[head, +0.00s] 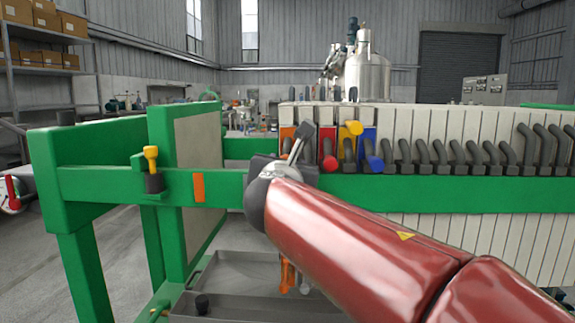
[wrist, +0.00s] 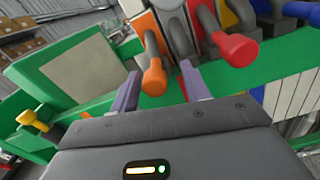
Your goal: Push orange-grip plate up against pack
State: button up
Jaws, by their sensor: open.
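The orange-grip plate shows in the wrist view by its orange grip (wrist: 153,78) on a dark curved handle and its orange panel (wrist: 147,24). In the head view I see its orange panel (head: 287,135) at the left end of the plates; its grip is hidden by my wrist. My gripper (wrist: 161,86) is open, its two fingers either side of the orange grip in the wrist view; I cannot tell whether they touch it. In the head view my gripper (head: 298,142) is mostly hidden. The pack (head: 455,128) of pale plates stands to the right.
A red grip (wrist: 236,48) is close right of my gripper. Yellow (head: 354,128) and blue (head: 375,163) grips follow. The green rail (head: 450,193) runs below the handles. A yellow-topped lever (head: 151,160) is at left. The frame between it and the plates is open. A grey tray (head: 235,275) lies beneath.

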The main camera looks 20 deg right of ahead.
jog(key=v, duration=0.7)
jog(key=shift+s, duration=0.3)
